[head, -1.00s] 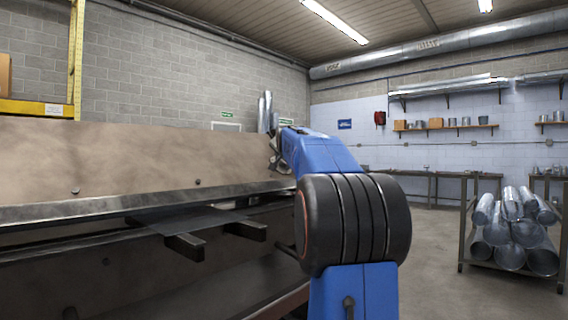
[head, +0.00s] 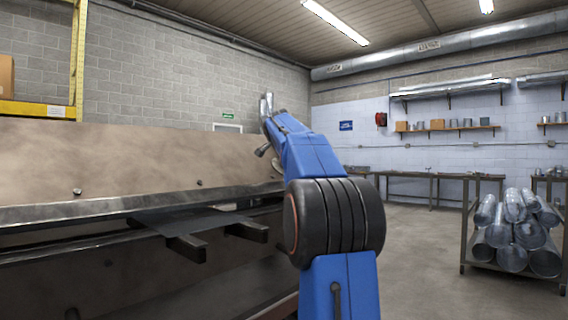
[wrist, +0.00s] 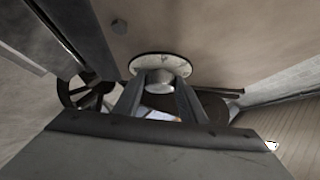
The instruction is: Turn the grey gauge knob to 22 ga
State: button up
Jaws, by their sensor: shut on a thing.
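The grey gauge knob (wrist: 159,79) stands out from a round pale dial plate (wrist: 172,63) on the machine's brown panel in the wrist view. My gripper (wrist: 159,92) is shut on the knob, with one dark finger on each side of it. The dial marks are too small to read, so I cannot tell which gauge the knob points at. In the head view my blue arm reaches to the far right end of the machine. The knob and my fingers are not visible there.
The large brown bending machine (head: 120,160) fills the left of the head view. A black spoked handwheel (wrist: 82,91) is left of the dial in the wrist view. A rack of metal ducts (head: 515,235) stands at the right, with open floor before it.

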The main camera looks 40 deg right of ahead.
jog(key=shift+d+f, duration=0.1)
jog(key=shift+f, duration=0.3)
jog(key=o, duration=1)
jog(key=shift+r, duration=0.1)
jog(key=shift+r, duration=0.15)
jog(key=shift+s+a+r, duration=0.25)
jog(key=shift+a+r, duration=0.1)
jog(key=shift+a, duration=0.05)
jog(key=shift+v, duration=8.1)
